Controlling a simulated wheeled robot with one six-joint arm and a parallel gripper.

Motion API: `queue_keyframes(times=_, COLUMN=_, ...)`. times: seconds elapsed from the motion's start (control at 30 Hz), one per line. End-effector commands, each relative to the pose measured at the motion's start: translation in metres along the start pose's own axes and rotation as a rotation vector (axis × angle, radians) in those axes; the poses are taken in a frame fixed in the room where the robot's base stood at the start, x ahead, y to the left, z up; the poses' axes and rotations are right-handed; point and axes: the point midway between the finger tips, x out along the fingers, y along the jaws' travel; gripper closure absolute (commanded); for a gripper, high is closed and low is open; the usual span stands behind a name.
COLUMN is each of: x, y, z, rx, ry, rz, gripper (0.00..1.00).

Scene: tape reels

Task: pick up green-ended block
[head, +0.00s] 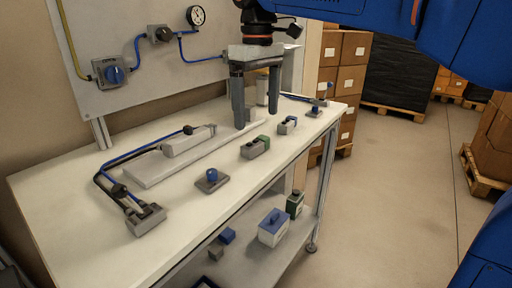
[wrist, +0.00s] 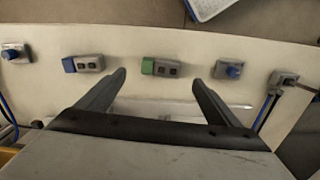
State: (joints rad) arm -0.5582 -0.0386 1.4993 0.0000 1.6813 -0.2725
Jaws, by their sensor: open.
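The green-ended block (head: 256,147) is a small grey block with a green end and dark spots on top. It lies on the white table (head: 222,211) near the front edge, right of the middle. In the wrist view the green-ended block (wrist: 161,67) lies just beyond and between the fingertips, its green end to the left. My gripper (head: 256,118) is open and empty, pointing down above the table behind the block. In the wrist view my gripper (wrist: 158,80) shows both fingers spread apart.
A similar blue-ended block (head: 287,125) lies nearby, farther along the table. A blue-knobbed part (head: 211,180) stands on the other side. A long grey rail with a cylinder (head: 188,140) and hoses lies behind. A wall panel (head: 120,40) stands at the table's back.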

Motion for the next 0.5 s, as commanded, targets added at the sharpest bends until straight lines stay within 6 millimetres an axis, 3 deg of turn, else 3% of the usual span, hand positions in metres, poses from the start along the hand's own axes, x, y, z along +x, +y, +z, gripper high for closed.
queue_keyframes(times=0.33, x=0.026, y=-0.001, z=0.000, rx=0.000, ry=0.000, rz=0.000, gripper=0.14)
queue_keyframes(times=0.5, x=0.049, y=-0.002, z=-0.003, rx=-0.001, ry=-0.002, rz=0.000, gripper=0.14)
